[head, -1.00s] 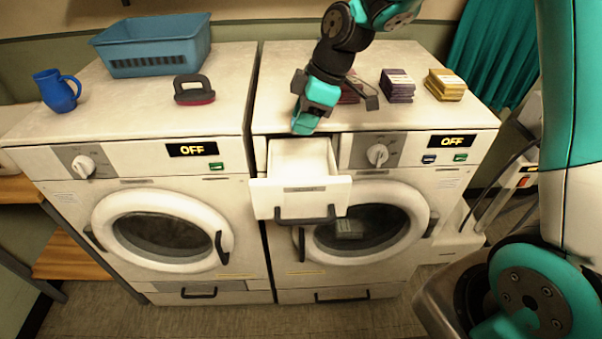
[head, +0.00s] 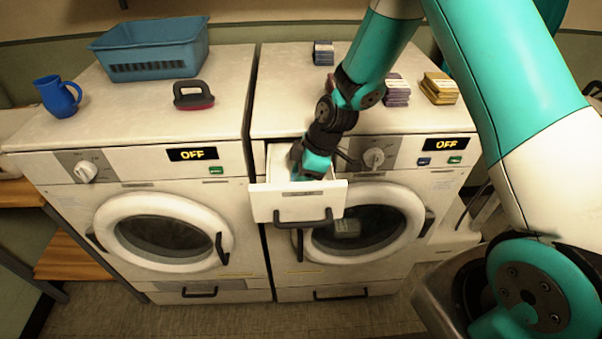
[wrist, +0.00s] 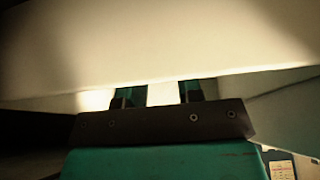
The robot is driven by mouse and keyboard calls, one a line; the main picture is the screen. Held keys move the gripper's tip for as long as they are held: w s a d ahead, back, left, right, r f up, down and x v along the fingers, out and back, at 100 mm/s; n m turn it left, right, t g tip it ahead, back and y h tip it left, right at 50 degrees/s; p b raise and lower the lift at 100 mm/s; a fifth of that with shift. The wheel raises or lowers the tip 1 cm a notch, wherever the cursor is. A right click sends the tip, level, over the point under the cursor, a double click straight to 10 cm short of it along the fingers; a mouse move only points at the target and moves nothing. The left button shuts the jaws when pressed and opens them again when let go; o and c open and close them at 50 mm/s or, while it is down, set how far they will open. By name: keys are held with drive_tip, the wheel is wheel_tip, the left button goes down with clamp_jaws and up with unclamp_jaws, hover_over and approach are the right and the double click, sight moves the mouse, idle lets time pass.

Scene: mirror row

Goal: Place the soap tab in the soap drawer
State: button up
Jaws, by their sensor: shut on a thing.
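The soap drawer (head: 297,202) is pulled out from the right-hand washer, under its top edge. My gripper (head: 308,172) reaches down into the drawer, with its fingertips hidden behind the drawer front in the head view. In the wrist view my gripper (wrist: 160,95) is shut, and a pale patch shows between its two fingers. The soap tab itself is not clearly visible; the jaws and drawer walls hide it. A large pale drawer surface (wrist: 150,45) fills the wrist view in front of the fingers.
The right washer's top carries a dark blue stack (head: 323,53), a purple stack (head: 397,92) and a yellow stack (head: 439,88). On the left washer are a blue basket (head: 150,48), a blue jug (head: 57,96) and a red-based brush (head: 193,94). Both displays read OFF.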

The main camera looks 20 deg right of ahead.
drive_tip(key=shift+f, duration=0.2)
drive_tip(key=o, duration=0.9)
drive_tip(key=shift+r, duration=0.1)
drive_tip(key=shift+r, duration=0.25)
drive_tip(key=b+v, duration=0.3)
drive_tip(key=v, duration=0.8)
drive_tip(key=s+a+r+m, duration=0.2)
drive_tip(key=s+a+r, duration=0.1)
drive_tip(key=s, duration=0.4)
drive_tip(key=s+a+r+m+g, duration=0.1)
drive_tip(key=s+a+r+m, duration=0.1)
drive_tip(key=s, duration=0.6)
drive_tip(key=s+a+r+m, duration=0.3)
drive_tip(key=s+r, duration=0.3)
drive_tip(key=s, duration=0.2)
drive_tip(key=shift+s+a+r, duration=0.15)
drive_tip(key=shift+s+a, duration=0.1)
drive_tip(key=shift+a, duration=0.1)
